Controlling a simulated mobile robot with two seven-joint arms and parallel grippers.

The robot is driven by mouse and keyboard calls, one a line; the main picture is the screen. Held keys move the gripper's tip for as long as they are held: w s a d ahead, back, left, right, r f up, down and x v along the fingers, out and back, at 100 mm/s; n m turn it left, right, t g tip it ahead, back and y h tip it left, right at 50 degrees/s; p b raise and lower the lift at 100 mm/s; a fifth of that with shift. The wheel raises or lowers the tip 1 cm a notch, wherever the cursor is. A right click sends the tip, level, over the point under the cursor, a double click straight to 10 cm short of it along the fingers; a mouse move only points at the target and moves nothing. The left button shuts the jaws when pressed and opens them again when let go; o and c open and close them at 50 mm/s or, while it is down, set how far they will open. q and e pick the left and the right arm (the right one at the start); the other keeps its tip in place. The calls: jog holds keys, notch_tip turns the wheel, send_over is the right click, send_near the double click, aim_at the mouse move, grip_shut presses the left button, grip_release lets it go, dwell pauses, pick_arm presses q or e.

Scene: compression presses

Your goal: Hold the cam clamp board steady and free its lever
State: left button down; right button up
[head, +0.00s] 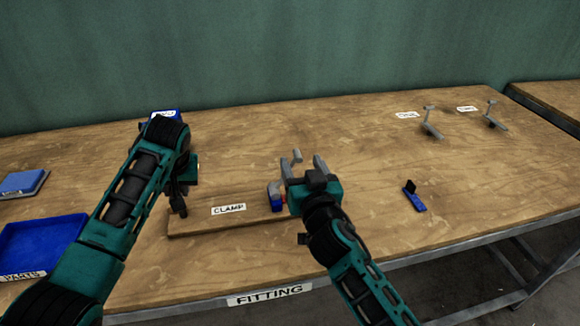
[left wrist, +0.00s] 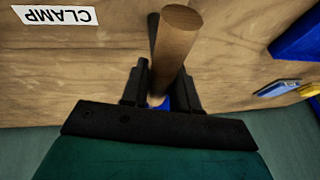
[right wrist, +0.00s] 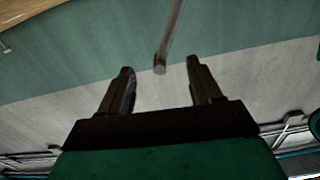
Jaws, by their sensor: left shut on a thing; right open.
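The cam clamp board (head: 190,227) lies flat near the bench's front edge, marked CLAMP. My left gripper (head: 178,208) is at its left end; in the left wrist view, my left gripper (left wrist: 160,85) is shut on a round wooden post (left wrist: 180,50). A blue clamp part (head: 276,197) sits at the board's right end, partly hidden by my right gripper. The grey lever (head: 297,156) sticks up there. My right gripper (head: 302,168) is open beside it; in the right wrist view, the lever's rod end (right wrist: 160,66) shows between the open fingertips (right wrist: 160,68), not gripped.
A blue parts tray (head: 45,240) and a blue pad on a grey plate (head: 22,183) are at left. A small blue clamp (head: 414,197) lies at right. Two grey lever pieces (head: 431,125) (head: 494,118) stand at back right.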

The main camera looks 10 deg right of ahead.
aim_at(301, 161)
jog(key=shift+w, duration=2.1)
jog(key=shift+c, duration=0.2)
jog(key=shift+d, duration=0.15)
grip_shut()
